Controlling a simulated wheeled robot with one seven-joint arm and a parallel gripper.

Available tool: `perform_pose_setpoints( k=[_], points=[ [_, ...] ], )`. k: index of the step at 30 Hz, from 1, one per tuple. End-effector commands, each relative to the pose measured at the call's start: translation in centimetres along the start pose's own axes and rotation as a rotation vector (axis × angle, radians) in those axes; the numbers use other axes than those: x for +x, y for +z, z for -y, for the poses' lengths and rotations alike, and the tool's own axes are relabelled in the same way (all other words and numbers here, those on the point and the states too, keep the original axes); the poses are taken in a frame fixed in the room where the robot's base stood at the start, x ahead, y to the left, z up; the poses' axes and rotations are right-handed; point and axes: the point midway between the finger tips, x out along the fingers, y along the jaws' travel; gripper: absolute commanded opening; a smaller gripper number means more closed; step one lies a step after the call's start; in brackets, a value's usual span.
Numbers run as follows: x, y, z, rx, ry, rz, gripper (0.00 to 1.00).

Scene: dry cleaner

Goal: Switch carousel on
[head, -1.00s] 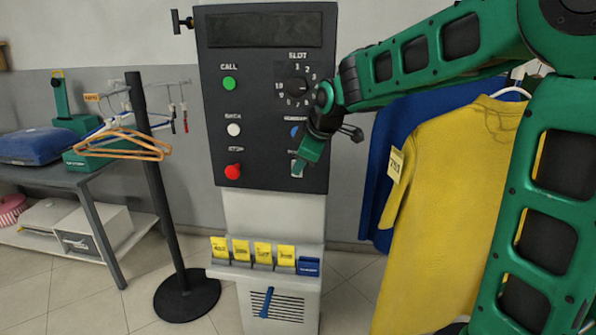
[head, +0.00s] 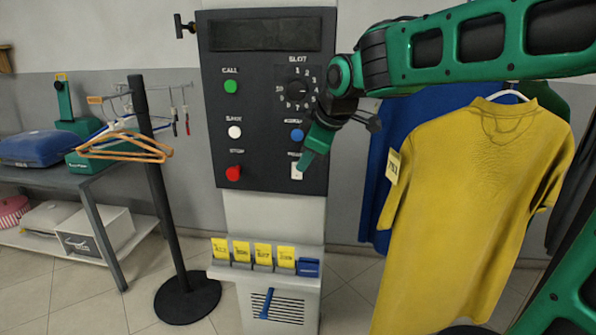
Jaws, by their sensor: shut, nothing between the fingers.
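The carousel's dark control panel (head: 262,120) stands upright on a pale pedestal. It has a blank display (head: 262,36), a green CALL button (head: 231,87), a slot dial (head: 297,90), a white button (head: 234,132), a blue button (head: 297,135) and a red STOP button (head: 233,173). A small white switch (head: 297,172) sits at the lower right, under a label too blurred to read for certain. My green gripper (head: 304,164) is shut and empty, with its tip at or just in front of the switch's upper edge. I cannot tell whether it touches.
A yellow shirt (head: 470,190) with a tag hangs right of the panel, a blue garment (head: 400,130) behind it. Yellow ticket cards (head: 252,252) stand on the pedestal ledge. A black stand (head: 187,295) with orange hangers (head: 125,148) is on the left.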

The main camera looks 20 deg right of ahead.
Motion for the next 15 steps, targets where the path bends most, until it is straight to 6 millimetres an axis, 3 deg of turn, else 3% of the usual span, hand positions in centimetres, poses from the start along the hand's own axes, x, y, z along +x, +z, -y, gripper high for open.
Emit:
perform_pose_setpoints(
  k=[6, 15],
  points=[
    [-2.4, 0.1, 0.2, 0.001, 0.001, 0.0, 0.0],
    [-2.9, 0.1, 0.3, 0.001, -0.001, 0.002, 0.0]
  ],
)
